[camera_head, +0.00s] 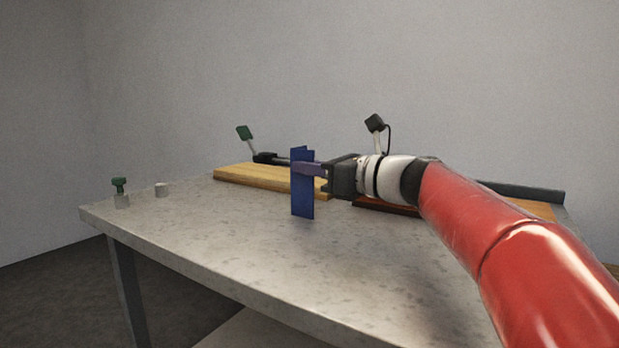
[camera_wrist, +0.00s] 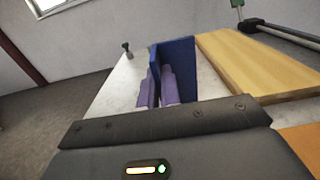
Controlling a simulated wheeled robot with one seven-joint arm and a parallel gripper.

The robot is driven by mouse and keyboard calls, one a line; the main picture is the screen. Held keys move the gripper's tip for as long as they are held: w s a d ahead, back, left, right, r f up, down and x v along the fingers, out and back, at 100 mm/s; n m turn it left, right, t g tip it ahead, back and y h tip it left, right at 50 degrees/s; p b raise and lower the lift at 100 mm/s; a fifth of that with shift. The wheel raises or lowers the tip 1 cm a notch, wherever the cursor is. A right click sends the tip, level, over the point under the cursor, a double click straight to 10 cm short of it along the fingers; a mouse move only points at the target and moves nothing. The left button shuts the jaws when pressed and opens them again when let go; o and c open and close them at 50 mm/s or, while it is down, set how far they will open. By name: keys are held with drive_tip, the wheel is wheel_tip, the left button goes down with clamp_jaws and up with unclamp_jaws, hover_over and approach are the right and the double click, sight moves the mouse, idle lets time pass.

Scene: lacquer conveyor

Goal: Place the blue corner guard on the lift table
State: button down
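The blue corner guard (camera_head: 302,198) is an upright, L-shaped piece of two tall flat wings. My gripper (camera_head: 308,168) is shut on it, with one wing between the purple fingers. In the wrist view the guard (camera_wrist: 181,58) stands at the fingertips (camera_wrist: 158,88), its other wing to the right of them. It is over the grey speckled tabletop (camera_head: 240,235); I cannot tell whether its lower edge touches. No separate lift table can be made out, and I cannot tell whether this table is it.
A wooden board (camera_head: 245,174) with a dark clamp bar (camera_head: 272,159) lies behind the guard; it is close on the right in the wrist view (camera_wrist: 250,65). The front tabletop is clear.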

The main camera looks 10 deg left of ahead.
drive_tip(key=shift+f, duration=0.25)
drive_tip(key=shift+f, duration=0.15)
drive_tip(key=c, duration=1.6)
unclamp_jaws()
